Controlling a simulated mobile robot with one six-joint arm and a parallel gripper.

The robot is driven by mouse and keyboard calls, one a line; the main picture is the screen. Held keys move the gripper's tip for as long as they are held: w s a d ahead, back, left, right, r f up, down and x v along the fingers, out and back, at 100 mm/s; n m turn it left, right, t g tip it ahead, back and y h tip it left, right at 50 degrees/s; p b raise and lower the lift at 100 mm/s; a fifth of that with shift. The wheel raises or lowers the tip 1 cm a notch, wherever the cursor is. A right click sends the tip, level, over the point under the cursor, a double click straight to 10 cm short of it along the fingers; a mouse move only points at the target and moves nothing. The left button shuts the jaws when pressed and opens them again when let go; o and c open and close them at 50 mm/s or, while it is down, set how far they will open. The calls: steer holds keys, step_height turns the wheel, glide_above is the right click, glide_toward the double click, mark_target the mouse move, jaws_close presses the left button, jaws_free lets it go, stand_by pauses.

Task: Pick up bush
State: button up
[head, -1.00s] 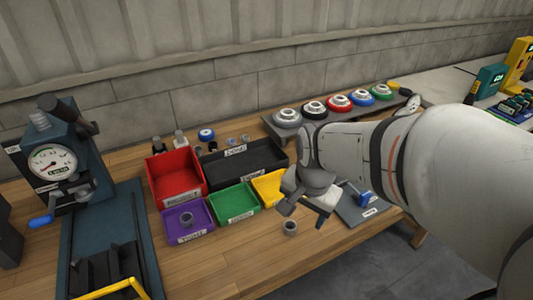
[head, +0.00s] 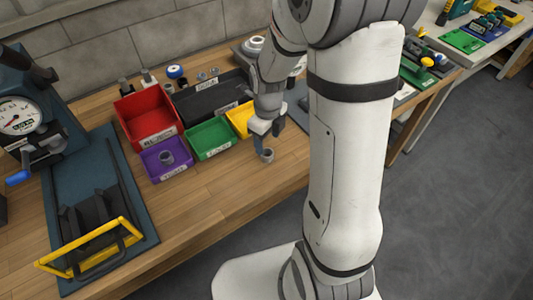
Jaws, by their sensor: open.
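A small grey ring-shaped bush (head: 267,156) stands on the wooden bench top, in front of the yellow bin. My gripper (head: 267,141) is open and points down just above and behind this bush; one finger appears very close to it. Whether they touch cannot be told from this view. A second grey bush (head: 167,158) sits inside the purple bin (head: 179,169) to the left.
A green bin (head: 211,139), a yellow bin (head: 239,118), a red bin (head: 148,120) and a black bin (head: 211,95) stand around. The bench front is clear.

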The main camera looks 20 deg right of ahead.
mark_target(268, 151)
step_height(268, 151, down, 6)
steer(key=shift+f, duration=0.1)
stand_by(0.4)
steer(key=c, duration=1.1)
